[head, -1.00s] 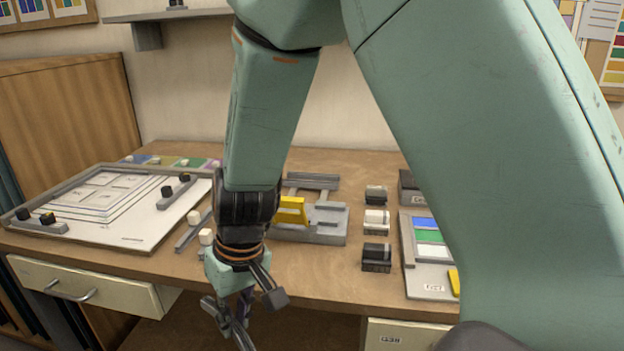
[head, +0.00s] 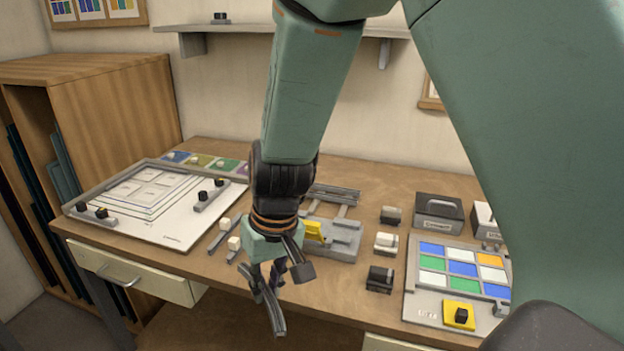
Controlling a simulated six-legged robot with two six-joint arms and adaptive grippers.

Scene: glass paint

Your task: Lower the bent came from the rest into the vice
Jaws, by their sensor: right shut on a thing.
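My right gripper (head: 278,284) hangs pointing down over the front edge of the bench. It is shut on a small, dark, slender piece, probably the bent came; the fingers hide much of it, so its shape is unclear. The grey vice (head: 345,238) with a yellow part (head: 314,231) stands on the bench behind and right of the gripper, partly hidden by my right wrist. Two grey bars with white blocks (head: 234,243) lie left of the wrist; I cannot tell whether these are the rest. My left gripper is out of view.
A white board (head: 170,232) with black knobs lies at the left. Small blocks (head: 386,243) stand right of the vice. A tray of coloured glass (head: 412,290) and a dark box (head: 438,212) are farther right. The bench top (head: 340,288) is clear in front of the vice.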

